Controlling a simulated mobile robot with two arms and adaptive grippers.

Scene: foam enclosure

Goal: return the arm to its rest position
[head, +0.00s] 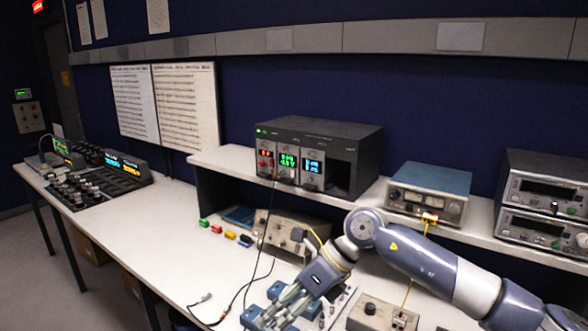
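My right arm (425,262) comes in from the right edge and reaches down and left over the white bench (180,240). Its gripper (278,308) is low in the picture, near the front of the bench and close to a panel of small knobs (335,308). The fingers point down and left. Their tips are near the bottom edge, and I cannot tell how far apart they are or whether anything is between them. My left gripper is not in view.
A raised shelf carries a black module rack (320,152), a blue-topped instrument (430,190) and stacked units (543,200). A beige instrument (290,232) sits behind the gripper. A grey box (382,312) is beside it. Black cables (262,240) hang down. The bench's left middle is mostly clear.

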